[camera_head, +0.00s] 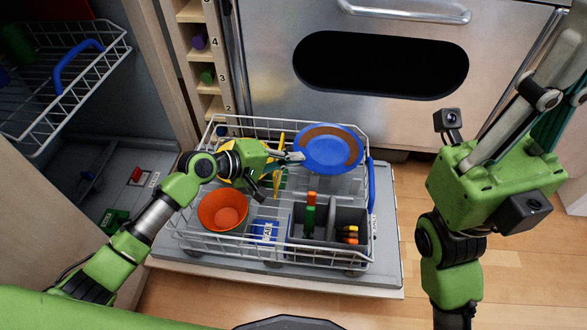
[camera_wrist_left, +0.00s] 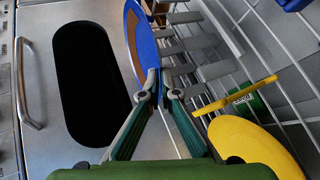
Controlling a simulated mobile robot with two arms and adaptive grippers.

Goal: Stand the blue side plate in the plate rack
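The blue side plate (camera_head: 315,151), with a brown ring, is tilted above the back right of the white wire dishwasher rack. My left gripper (camera_head: 297,157) is shut on its left edge. In the left wrist view, the plate (camera_wrist_left: 146,57) shows nearly edge-on between the fingertips (camera_wrist_left: 160,92), beside the rack's grey tines (camera_wrist_left: 190,72). I cannot tell whether the plate touches the rack. My right gripper (camera_head: 550,90) is raised at the right, empty of anything visible; its fingertips run out of the picture.
A yellow plate (camera_wrist_left: 245,145) stands left of the blue plate in the rack. An orange bowl (camera_head: 222,210), a blue box (camera_head: 264,231) and a grey cutlery basket (camera_head: 350,213) are in front. A blue handle (camera_head: 371,185) edges the right side; the cooker front stands behind.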

